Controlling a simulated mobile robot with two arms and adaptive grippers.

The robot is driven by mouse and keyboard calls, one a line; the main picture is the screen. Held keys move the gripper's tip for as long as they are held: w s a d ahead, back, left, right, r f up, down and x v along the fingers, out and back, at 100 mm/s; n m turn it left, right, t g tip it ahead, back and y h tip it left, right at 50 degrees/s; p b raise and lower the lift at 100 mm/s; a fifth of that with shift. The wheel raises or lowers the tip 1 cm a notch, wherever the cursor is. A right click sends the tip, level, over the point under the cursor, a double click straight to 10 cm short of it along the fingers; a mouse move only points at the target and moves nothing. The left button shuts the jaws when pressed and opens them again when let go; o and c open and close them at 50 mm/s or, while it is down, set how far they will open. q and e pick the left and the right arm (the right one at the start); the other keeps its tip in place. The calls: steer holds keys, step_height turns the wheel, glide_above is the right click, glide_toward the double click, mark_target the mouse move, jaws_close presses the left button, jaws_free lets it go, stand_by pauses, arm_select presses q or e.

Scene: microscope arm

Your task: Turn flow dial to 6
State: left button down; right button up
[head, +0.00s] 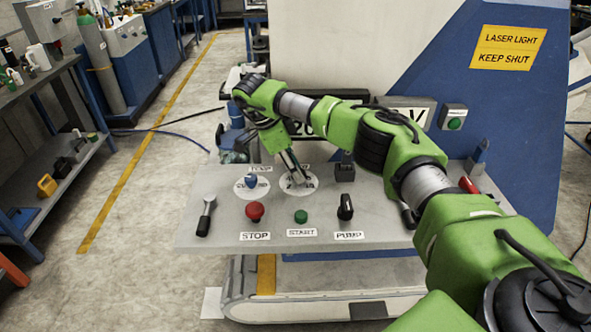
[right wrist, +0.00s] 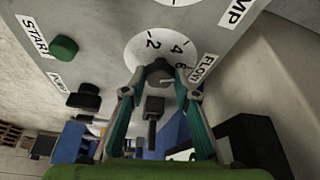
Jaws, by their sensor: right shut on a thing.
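The flow dial is a white disc (head: 312,188) on the grey panel, right of the blue-knobbed TEMP dial. In the right wrist view the disc (right wrist: 147,57) shows the numbers 2, 4 and 6 beside the FLOW label (right wrist: 203,68). Its dark grey knob (right wrist: 159,70) carries a light mark that appears to lie toward the 6 side; the exact reading is hard to tell. My right gripper (head: 298,181) reaches down onto the dial, its fingers on either side of the knob and shut on it. The knob is mostly hidden in the head view. My left gripper is not in view.
Near the dial are the blue TEMP knob (head: 251,181), red STOP button (head: 255,211), green START button (head: 301,216), black PUMP switch (head: 345,208) and a black-handled lever (head: 206,216). The panel's front strip is clear.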

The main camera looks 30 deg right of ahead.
steer(key=shift+m, duration=0.7)
steer(key=shift+g, duration=0.3)
steer(key=o, duration=1.1)
steer(key=shift+d, duration=0.1)
steer(key=v, duration=1.2)
steer(key=shift+d+r, duration=0.1)
steer(key=shift+d, duration=0.05)
